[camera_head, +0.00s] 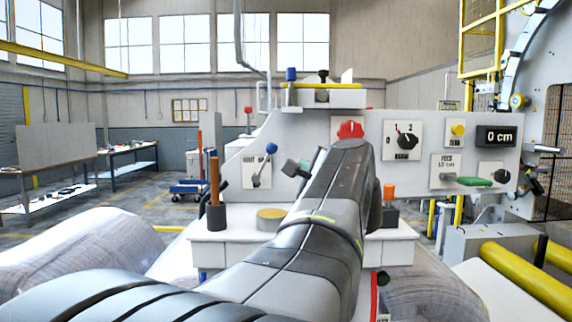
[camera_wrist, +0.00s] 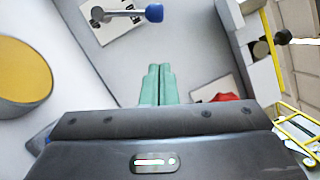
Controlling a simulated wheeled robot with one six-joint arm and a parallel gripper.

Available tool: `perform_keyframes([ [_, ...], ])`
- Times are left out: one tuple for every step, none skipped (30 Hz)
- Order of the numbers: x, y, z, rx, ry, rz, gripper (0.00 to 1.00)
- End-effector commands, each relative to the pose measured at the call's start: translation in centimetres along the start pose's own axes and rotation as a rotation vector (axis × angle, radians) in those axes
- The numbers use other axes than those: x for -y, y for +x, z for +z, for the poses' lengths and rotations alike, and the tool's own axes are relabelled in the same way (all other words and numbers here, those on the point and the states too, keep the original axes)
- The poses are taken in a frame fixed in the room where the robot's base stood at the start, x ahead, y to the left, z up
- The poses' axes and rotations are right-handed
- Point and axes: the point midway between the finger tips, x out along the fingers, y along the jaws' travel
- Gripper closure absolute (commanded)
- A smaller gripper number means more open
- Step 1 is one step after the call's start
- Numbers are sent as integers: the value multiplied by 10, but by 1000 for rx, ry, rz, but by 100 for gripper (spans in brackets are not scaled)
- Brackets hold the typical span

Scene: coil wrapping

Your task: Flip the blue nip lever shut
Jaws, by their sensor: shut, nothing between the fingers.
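A lever with a blue ball knob (camera_head: 271,148) slants up to the right from a pale plate on the grey machine panel. The same blue knob (camera_wrist: 154,13) shows at the top of the wrist view, on a short metal arm. A second blue knob (camera_head: 291,74) stands upright on the machine's top; I cannot tell which one is the nip lever. My gripper (camera_head: 292,167) is in front of the panel, right of the slanted lever and slightly below its knob. In the wrist view its green fingers (camera_wrist: 156,85) are together and empty, apart from the knob.
A red knob (camera_head: 350,129) and a black dial (camera_head: 405,141) are on the panel. A brown post (camera_head: 214,181) and a yellow disc (camera_head: 271,214) stand on the white ledge (camera_head: 235,244) below. My arm hides part of the ledge and panel.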

Motion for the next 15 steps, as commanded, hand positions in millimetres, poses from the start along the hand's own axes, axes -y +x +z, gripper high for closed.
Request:
perform_keyframes([
  [2,13,2,3,3,4,100],
  [2,20,2,3,4,4,100],
  [2,28,2,3,3,3,100],
  [2,34,2,3,3,3,100],
  [2,40,1,2,3,4,100],
  [2,48,2,2,3,3,100],
  [2,54,1,2,2,3,100],
  [3,57,6,3,1,2,100],
  [4,60,11,4,1,1,100],
  [3,63,14,4,1,1,100],
  [3,65,16,3,1,1,100],
  [3,68,19,3,1,1,100],
  [3,70,21,3,1,1,100],
  [2,72,23,2,1,1,100],
  [2,74,24,2,1,1,100],
])
